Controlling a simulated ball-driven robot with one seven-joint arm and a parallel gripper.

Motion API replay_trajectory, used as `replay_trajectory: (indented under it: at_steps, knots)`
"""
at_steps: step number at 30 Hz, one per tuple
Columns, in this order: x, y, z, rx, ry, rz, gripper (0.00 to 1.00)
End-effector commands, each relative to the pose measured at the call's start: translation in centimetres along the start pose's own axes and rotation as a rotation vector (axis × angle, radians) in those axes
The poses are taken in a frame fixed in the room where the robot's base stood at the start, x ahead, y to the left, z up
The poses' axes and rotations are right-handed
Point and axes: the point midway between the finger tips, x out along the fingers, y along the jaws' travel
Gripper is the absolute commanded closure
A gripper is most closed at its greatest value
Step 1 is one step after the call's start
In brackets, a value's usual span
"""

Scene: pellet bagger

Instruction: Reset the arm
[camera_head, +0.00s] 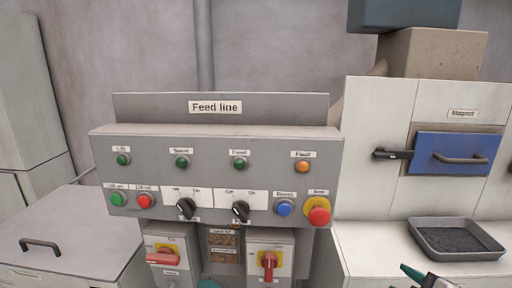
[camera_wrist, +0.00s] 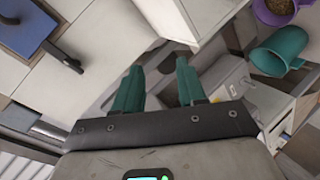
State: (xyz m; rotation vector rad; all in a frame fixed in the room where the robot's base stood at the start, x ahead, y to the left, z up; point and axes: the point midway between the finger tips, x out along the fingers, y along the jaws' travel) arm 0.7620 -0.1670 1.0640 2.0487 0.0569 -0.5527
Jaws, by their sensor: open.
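My gripper (camera_wrist: 160,75) has two teal fingers standing apart, with nothing between them in the wrist view. In the head view only a small part of it shows, a teal fingertip (camera_head: 411,272) at the bottom right edge, in front of the white cabinet and below the dark tray. The rest of the arm is out of the head view. The grey Feed line panel (camera_head: 216,155) stands in the middle of the head view, to the left of the gripper. It carries green and orange lamps, coloured buttons and two black selector knobs.
The Magnet unit (camera_head: 452,150) has a blue front with handles. A shallow tray (camera_head: 457,239) of dark grains sits below it. Two red-handled switch boxes hang under the panel, including the right one (camera_head: 285,245). A teal cup-like vessel (camera_wrist: 279,52) is at right in the wrist view.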

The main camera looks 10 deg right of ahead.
Motion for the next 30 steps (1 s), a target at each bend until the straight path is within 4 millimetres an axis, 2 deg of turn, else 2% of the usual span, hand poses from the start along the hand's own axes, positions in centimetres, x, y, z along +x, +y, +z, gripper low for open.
replay_trajectory:
  at_steps: [1,2,4,7,9,12,15,18,21,30]
  knots:
    - [0.2,-2.6,0.4,0.059,-0.02,-0.066,0.6]
    - [0.2,-4.0,0.7,0.098,-0.035,-0.104,0.6]
    - [0.0,-8.1,1.5,0.208,-0.087,-0.209,0.6]
    - [-1.2,-14.7,3.3,0.38,-0.209,-0.368,0.6]
    - [-2.8,-19.1,4.7,0.492,-0.319,-0.466,0.6]
    - [-5.5,-24.4,7.0,0.629,-0.498,-0.57,0.6]
    - [-8.3,-28.1,9.1,0.726,-0.665,-0.624,0.6]
    - [-10.5,-30.3,10.7,0.787,-0.794,-0.645,0.6]
    - [-11.7,-31.3,11.5,0.819,-0.867,-0.648,0.6]
    - [-12.0,-31.5,11.8,0.828,-0.884,-0.647,0.6]
